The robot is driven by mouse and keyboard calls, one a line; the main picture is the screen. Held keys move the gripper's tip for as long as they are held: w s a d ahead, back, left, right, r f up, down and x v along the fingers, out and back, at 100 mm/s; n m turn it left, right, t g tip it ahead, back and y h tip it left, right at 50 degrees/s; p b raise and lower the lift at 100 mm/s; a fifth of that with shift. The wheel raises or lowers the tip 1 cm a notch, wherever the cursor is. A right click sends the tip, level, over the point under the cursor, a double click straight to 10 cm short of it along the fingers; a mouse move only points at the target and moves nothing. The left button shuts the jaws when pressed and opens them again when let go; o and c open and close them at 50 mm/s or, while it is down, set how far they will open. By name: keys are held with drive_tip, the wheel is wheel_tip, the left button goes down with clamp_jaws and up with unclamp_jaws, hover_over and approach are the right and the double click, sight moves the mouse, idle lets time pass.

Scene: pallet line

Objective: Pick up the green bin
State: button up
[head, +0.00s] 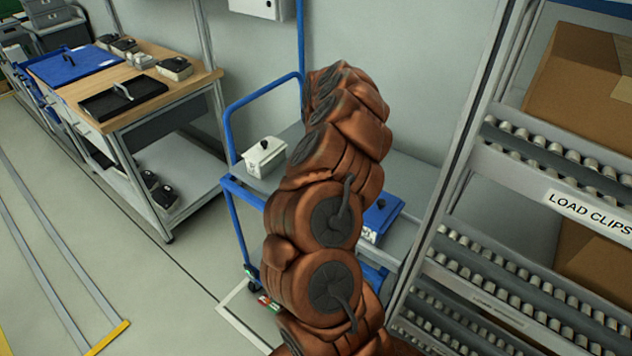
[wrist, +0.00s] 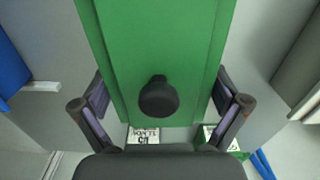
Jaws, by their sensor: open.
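In the wrist view the green bin (wrist: 155,50) fills the upper middle, with a black round knob (wrist: 158,98) on its top and white labels (wrist: 145,136) at its near end. My gripper (wrist: 160,92) is open, with one finger on each side of the bin's near part and the knob between them. I cannot tell whether the fingers touch the bin. In the head view my brown arm reaches over the blue-framed cart (head: 228,182), and the green bin and gripper are hidden behind it.
On the cart stand a white bin (head: 264,157) left of my arm and a blue bin (head: 380,218) right of it. A roller rack (head: 540,150) with cardboard boxes (head: 585,85) is close on the right. A workbench (head: 190,75) stands left; floor between is clear.

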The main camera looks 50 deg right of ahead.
drive_tip(key=shift+f, duration=0.7)
drive_tip(key=c, duration=0.8)
wheel_tip(320, 180, up, 10)
drive_tip(key=b, duration=0.3)
drive_tip(key=shift+b, duration=0.35)
drive_tip(key=w+a+f+n, duration=0.1)
drive_tip(key=w+a+n, duration=0.2)
drive_tip(key=a, duration=1)
drive_tip(key=w+a+f+n, duration=0.2)
drive_tip(key=a+n, duration=0.5)
drive_tip(key=a, duration=0.6)
drive_tip(key=w+a+f+n, duration=0.2)
drive_tip(key=w+a+n, duration=0.3)
drive_tip(key=a, duration=0.9)
drive_tip(key=shift+n, duration=0.6)
